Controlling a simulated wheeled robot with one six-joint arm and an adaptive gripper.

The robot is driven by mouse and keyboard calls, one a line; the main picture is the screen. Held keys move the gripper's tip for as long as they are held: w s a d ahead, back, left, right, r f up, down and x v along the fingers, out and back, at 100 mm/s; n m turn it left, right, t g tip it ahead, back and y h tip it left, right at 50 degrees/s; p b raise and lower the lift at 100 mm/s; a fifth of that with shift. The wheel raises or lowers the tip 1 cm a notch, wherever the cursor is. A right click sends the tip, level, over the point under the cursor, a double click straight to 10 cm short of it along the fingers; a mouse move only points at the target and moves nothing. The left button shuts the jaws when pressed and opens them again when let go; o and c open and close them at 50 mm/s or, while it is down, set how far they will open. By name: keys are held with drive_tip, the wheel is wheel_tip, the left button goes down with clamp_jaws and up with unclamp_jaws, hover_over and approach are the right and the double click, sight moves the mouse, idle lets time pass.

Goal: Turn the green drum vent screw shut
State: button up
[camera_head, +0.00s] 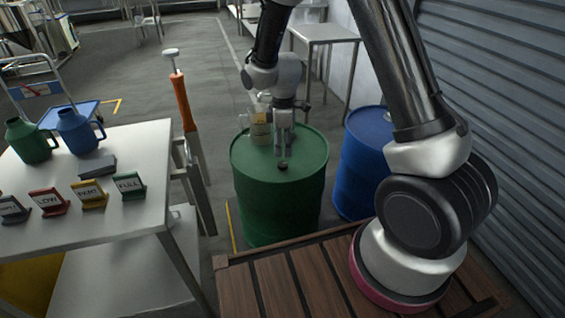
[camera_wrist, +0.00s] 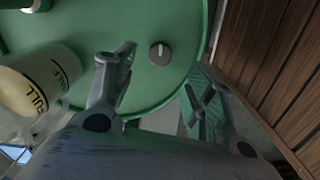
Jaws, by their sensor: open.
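The green drum (camera_head: 255,205) stands upright beyond the wooden deck. Its vent screw (camera_head: 283,167) is a small dark knob on the lid, near the side facing me. In the wrist view the vent screw (camera_wrist: 160,53) is a round grey knob with a pale line across it, running roughly up and down the picture. My gripper (camera_head: 285,125) is above the drum lid, a little beyond the screw. In the wrist view my gripper (camera_wrist: 160,68) has its fingers spread, with nothing between them, and the screw shows just past the fingertips, apart from them.
A cream container labelled FULL (camera_wrist: 40,82) is on the drum lid beside my gripper. A blue drum (camera_head: 362,165) stands to the right, near the shutter wall (camera_head: 500,90). A white table (camera_head: 135,150) with jugs and label stands is at left. An orange-handled tool (camera_head: 183,105) stands between.

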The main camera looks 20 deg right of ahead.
sight(283, 163)
wheel_tip(283, 163, down, 7)
drive_tip(key=shift+f, duration=0.1)
idle(0.3)
drive_tip(key=c, duration=1)
